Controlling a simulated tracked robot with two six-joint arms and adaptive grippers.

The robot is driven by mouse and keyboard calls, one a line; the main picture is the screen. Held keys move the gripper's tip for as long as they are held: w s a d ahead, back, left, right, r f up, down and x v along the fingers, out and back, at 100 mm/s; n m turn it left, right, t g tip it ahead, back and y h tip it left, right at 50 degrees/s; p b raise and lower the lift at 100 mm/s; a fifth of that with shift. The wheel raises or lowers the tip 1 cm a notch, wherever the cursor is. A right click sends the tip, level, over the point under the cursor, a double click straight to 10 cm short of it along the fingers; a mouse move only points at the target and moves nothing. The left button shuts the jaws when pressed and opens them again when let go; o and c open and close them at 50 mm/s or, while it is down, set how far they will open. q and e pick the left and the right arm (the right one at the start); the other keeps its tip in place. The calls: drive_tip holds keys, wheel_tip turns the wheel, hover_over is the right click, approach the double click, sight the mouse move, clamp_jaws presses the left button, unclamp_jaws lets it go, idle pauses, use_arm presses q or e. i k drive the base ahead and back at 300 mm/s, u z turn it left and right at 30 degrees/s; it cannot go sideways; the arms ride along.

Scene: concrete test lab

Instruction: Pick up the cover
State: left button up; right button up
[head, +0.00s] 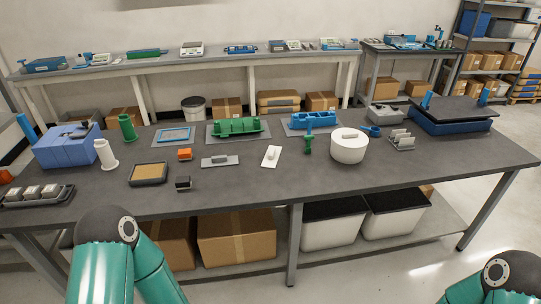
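Several pieces on the dark workbench (330,190) could be the cover, and I cannot tell which one it is. A small white plate with a raised knob (271,156) lies flat near the middle. A grey plate with a dark handle (220,161) lies flat to its left. A white round drum-like piece with a handle on top (349,148) stands to its right. All rest on the bench, apart from my arms. Teal links of my two arms show at the bottom left and bottom right. Neither gripper is in view.
A green fixture (237,128) and a blue fixture (314,120) stand behind. A blue box (68,148), white flanged tube (105,154) and dark-framed tray (149,174) stand left. A raised dark platform (453,110) is at right. The bench's front right is clear.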

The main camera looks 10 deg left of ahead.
sight(270, 160)
drive_tip(key=z, duration=0.05)
drive_tip(key=i, duration=0.85)
drive_tip(key=u, duration=0.2)
drive_tip(key=k, duration=0.9)
drive_tip(key=z, duration=0.15)
drive_tip(key=i, duration=0.95)
drive_tip(key=u, duration=0.05)
